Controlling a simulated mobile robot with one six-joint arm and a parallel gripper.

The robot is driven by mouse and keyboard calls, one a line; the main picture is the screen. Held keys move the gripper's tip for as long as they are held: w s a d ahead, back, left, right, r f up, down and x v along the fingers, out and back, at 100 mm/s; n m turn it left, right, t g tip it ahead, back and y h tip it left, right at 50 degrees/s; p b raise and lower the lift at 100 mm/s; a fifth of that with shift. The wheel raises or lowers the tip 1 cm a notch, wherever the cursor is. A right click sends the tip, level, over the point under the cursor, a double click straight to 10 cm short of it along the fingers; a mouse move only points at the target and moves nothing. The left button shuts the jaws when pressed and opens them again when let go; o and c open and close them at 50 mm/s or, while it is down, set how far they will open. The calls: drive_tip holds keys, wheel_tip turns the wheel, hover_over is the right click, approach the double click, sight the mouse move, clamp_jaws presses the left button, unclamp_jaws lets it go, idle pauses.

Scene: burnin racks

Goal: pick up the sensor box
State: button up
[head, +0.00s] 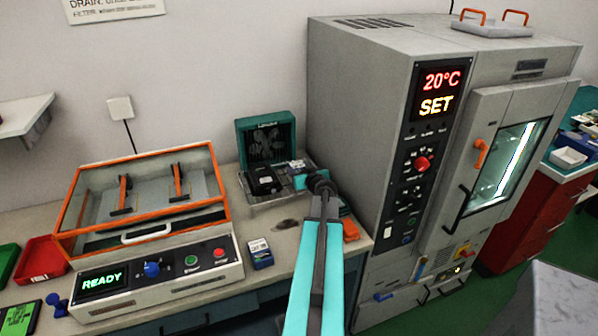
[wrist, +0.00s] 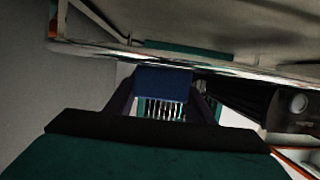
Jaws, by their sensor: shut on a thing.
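The sensor box, a small dark blue block (wrist: 163,84), sits between the two dark fingers of my gripper (wrist: 163,98) in the wrist view. My gripper is shut on it. Below the block a pale slotted surface shows between the fingers. In the head view my gripper (head: 302,179) is at the back of the bench, over the right part of a grey slotted stand, and the held box cannot be made out there. I cannot tell whether the box is clear of the surface under it.
A black box (head: 263,181) stands just left of my gripper, before a teal fan unit (head: 266,139). The tall grey oven (head: 350,120) rises close on the right. An orange-framed glass-lidded station (head: 145,200) stands left. A small blue box (head: 260,253) lies on the bench front.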

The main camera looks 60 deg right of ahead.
sight(300, 168)
drive_tip(key=shift+r, duration=0.1)
drive_tip(key=shift+r+b, duration=0.65)
drive_tip(key=shift+r, duration=0.75)
drive_tip(key=shift+s+a+r, duration=0.1)
drive_tip(key=shift+s+r, duration=0.1)
drive_tip(key=shift+r, duration=0.05)
drive_tip(key=s+a+b, duration=0.1)
drive_tip(key=s, duration=0.2)
drive_tip(key=s+a+b, duration=0.1)
drive_tip(key=s+a, duration=0.1)
drive_tip(key=s, duration=0.1)
drive_tip(key=s+a+r+b, duration=0.1)
drive_tip(key=s+a+b, duration=0.1)
drive_tip(key=s, duration=0.1)
drive_tip(key=shift+s+r+p, duration=0.1)
drive_tip(key=shift+r+p, duration=0.05)
drive_tip(key=shift+p, duration=0.2)
drive_tip(key=p+v, duration=0.3)
drive_tip(key=p, duration=0.5)
drive_tip(key=shift+s+d, duration=0.1)
drive_tip(key=shift+s, duration=0.1)
drive_tip(key=shift+s+p, duration=0.2)
drive_tip(key=shift+p, duration=0.7)
